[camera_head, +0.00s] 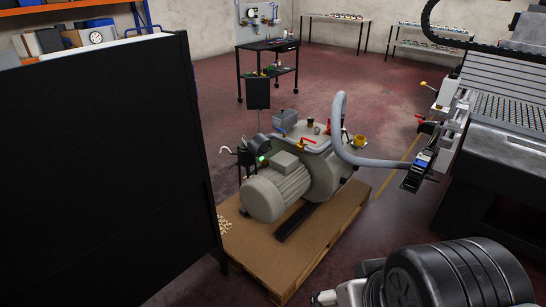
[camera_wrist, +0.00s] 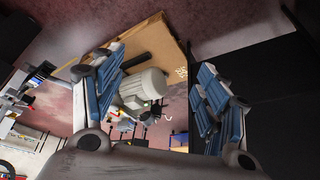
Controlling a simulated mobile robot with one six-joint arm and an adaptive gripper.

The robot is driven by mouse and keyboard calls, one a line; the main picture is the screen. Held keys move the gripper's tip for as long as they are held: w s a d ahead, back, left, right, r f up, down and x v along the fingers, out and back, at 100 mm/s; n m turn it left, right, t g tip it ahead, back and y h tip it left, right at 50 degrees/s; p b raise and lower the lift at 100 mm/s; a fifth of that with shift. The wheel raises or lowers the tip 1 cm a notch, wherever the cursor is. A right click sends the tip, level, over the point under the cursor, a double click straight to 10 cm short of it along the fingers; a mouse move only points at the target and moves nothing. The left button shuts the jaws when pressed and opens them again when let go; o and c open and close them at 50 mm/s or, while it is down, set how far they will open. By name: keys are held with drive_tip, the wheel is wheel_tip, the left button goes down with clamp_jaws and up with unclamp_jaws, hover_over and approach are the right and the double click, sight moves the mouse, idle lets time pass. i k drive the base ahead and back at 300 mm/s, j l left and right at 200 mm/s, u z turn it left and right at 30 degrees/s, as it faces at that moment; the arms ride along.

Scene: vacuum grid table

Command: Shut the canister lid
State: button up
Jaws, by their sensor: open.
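A grey vacuum pump (camera_head: 325,170) with a ribbed motor (camera_head: 277,188) stands on a wooden pallet (camera_head: 250,245) in the head view. A small grey box-like housing (camera_head: 285,118) sits at its back, and small red, yellow and blue fittings sit on top. I cannot tell which part is the canister or how its lid stands. The motor also shows in the wrist view (camera_wrist: 143,88), upside down, between my fingers in the picture. My gripper (camera_wrist: 160,62) is open, with blue-padded fingers and nothing between them. It appears apart from the pump.
A thick grey hose (camera_head: 341,125) arches from the pump to the machine table (camera_head: 500,155) at right. A tall black panel (camera_head: 105,170) blocks the left side. A black tool cart (camera_head: 268,46) stands behind. Reddish floor is free around the back. My own arm fills the lower right.

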sight(259, 145)
drive_tip(key=i+j, duration=0.15)
drive_tip(key=i, duration=0.15)
drive_tip(key=i+j, duration=0.1)
drive_tip(key=i, duration=0.15)
drive_tip(key=i+l+u, duration=0.2)
drive_tip(key=i+l, duration=0.2)
drive_tip(key=i+l+u, duration=0.15)
drive_tip(key=i+l, duration=0.3)
drive_tip(key=i+l+u, duration=0.2)
drive_tip(key=i+l, duration=0.15)
drive_tip(key=l, duration=0.15)
drive_tip(key=i+l+u, duration=0.15)
drive_tip(key=i+l, duration=0.2)
drive_tip(key=l, duration=0.2)
